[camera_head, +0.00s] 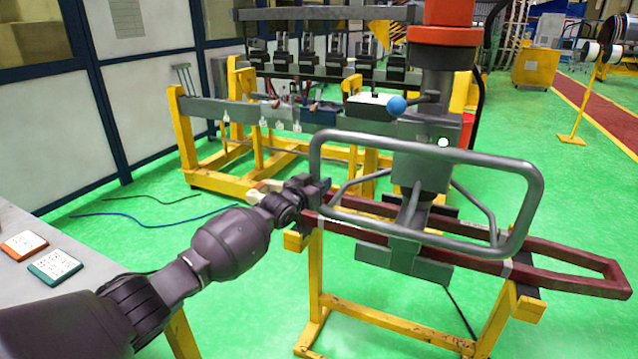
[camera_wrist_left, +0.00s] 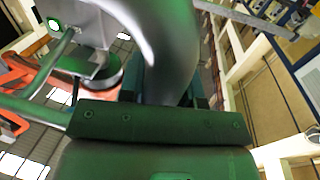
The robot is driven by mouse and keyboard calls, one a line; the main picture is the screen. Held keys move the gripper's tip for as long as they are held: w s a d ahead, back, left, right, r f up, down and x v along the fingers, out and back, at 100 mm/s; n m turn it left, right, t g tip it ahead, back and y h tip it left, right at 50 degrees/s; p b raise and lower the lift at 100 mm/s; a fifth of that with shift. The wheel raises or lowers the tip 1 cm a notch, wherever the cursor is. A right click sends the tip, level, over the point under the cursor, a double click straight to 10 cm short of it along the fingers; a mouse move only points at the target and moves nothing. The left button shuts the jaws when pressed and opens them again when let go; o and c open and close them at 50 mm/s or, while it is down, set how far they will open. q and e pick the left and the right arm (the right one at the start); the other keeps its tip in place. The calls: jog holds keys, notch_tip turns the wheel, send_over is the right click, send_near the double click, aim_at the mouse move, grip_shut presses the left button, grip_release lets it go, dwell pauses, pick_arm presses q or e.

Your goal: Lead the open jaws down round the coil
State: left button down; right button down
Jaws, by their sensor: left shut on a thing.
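The dark red coil (camera_head: 570,283), a long narrow loop, lies across a yellow stand. The lifting tool hangs above it, with a grey body (camera_head: 422,165) and a looped grey tube handle (camera_head: 527,217). Its dark grey jaws (camera_head: 405,258) are at the coil's near side; how far they reach round it is unclear. My left gripper (camera_head: 312,190) is shut on the handle's left end, by the coil's left end. In the left wrist view the grey tube (camera_wrist_left: 172,50) runs up from my left gripper (camera_wrist_left: 165,100). My right gripper is not in view.
The yellow stand (camera_head: 315,290) stands under the coil on the green floor. A yellow rack (camera_head: 185,140) with clamps stands behind. A grey table (camera_head: 95,268) with two small cards is at the left. Open floor lies at the right.

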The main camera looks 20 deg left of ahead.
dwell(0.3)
pick_arm(q)
jog(key=c, duration=0.7)
grip_release()
jog(key=shift+c, duration=0.2)
jog(key=shift+s, duration=0.1)
